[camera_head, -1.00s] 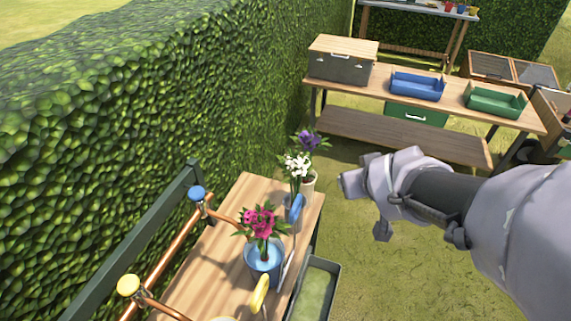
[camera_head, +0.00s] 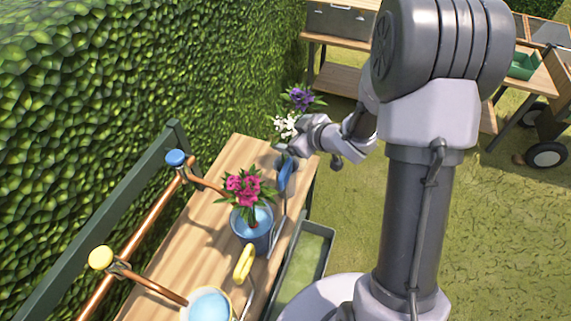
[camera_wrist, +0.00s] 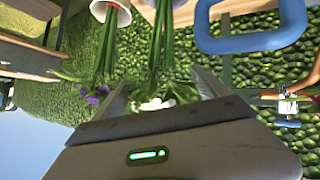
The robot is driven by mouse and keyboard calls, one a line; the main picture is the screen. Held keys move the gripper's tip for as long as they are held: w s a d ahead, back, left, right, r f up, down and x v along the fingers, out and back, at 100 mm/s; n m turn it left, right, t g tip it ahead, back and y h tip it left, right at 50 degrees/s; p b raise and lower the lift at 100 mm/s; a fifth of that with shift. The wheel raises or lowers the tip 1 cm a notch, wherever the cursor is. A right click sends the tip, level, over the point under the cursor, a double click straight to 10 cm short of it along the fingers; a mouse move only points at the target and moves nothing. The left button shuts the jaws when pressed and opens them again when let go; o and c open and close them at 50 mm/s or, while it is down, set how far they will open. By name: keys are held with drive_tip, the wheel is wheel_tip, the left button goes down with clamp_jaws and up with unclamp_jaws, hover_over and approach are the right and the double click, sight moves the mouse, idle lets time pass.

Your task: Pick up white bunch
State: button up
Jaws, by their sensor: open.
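The white bunch (camera_head: 286,124) stands near the far end of the wooden table, in front of the purple bunch (camera_head: 301,98). My gripper (camera_head: 291,146) is just beside and below the white blossoms, partly covering what stands under them. In the wrist view, which is upside down, the white blossoms (camera_wrist: 154,103) and their green stems (camera_wrist: 160,45) lie between my two open fingers (camera_wrist: 158,80). The fingers do not appear closed on the stems. The purple blossoms (camera_wrist: 95,97) show outside the left finger.
A blue handle (camera_wrist: 250,42) is close to my gripper in the wrist view. On the wooden table (camera_head: 190,240), a pink bunch (camera_head: 246,187) stands in a blue watering can (camera_head: 253,235). A hedge (camera_head: 120,70) borders the left.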

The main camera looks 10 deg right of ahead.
drive_tip(key=b+x, duration=0.2)
drive_tip(key=x, duration=0.3)
drive_tip(key=shift+r, duration=0.1)
drive_tip(key=shift+c, duration=0.6)
clamp_jaws()
